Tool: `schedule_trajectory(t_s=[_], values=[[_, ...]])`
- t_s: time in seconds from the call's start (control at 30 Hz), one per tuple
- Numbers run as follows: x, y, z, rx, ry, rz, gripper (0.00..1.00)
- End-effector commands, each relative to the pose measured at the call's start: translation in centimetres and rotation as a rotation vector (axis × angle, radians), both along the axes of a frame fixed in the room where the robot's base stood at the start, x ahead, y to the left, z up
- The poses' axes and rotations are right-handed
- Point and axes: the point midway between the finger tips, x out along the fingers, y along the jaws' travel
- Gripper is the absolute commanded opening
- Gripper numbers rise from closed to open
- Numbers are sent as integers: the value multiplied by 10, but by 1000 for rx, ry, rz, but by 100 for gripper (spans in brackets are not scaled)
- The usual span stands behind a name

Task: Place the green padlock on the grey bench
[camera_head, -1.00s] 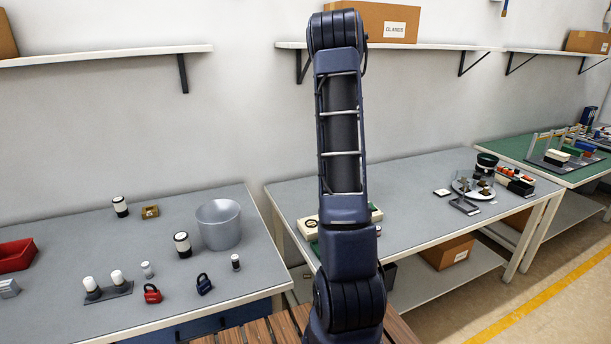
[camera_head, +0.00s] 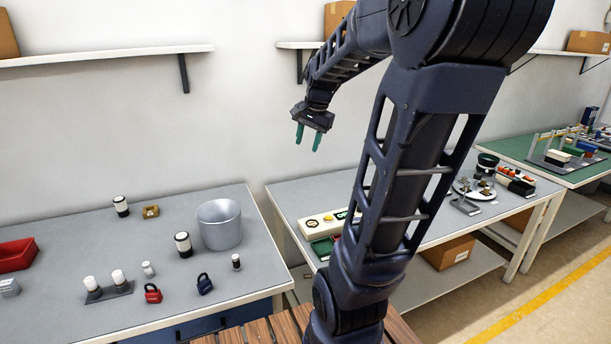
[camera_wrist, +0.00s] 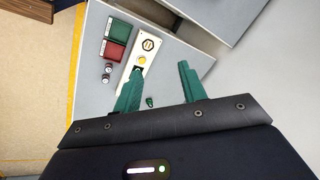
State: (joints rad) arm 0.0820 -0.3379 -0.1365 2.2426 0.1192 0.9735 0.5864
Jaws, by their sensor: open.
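My gripper (camera_head: 308,138) is raised above the middle bench, its green fingers pointing down, open and empty. In the wrist view my gripper (camera_wrist: 160,72) has its fingers wide apart. A small green item (camera_wrist: 150,101) shows on the bench far below, between the fingers in the picture; it may be the green padlock, but is too small to be sure. I cannot make it out in the head view, where my arm hides part of this bench. The middle bench (camera_head: 400,185) and the left bench (camera_head: 80,245) both have grey tops.
A white button panel (camera_head: 325,222) and a green tray (camera_head: 322,247) lie on the middle bench; a red tray (camera_wrist: 112,51) shows too. The left bench holds a red padlock (camera_head: 153,293), a blue padlock (camera_head: 204,284) and a grey bucket (camera_head: 219,224).

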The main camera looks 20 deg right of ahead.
Motion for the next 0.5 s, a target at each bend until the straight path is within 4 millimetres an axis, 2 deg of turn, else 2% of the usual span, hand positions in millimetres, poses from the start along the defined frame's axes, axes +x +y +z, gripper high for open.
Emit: schedule_trajectory(t_s=[0.03, 0.2, 0.4, 0.5], values=[[-15, 10, 2, -23, -17, 66, 41], [-63, 37, -2, -120, -64, 300, 41], [-115, 60, -14, -245, -111, 563, 41], [-135, 67, -21, -300, -127, 666, 41]])
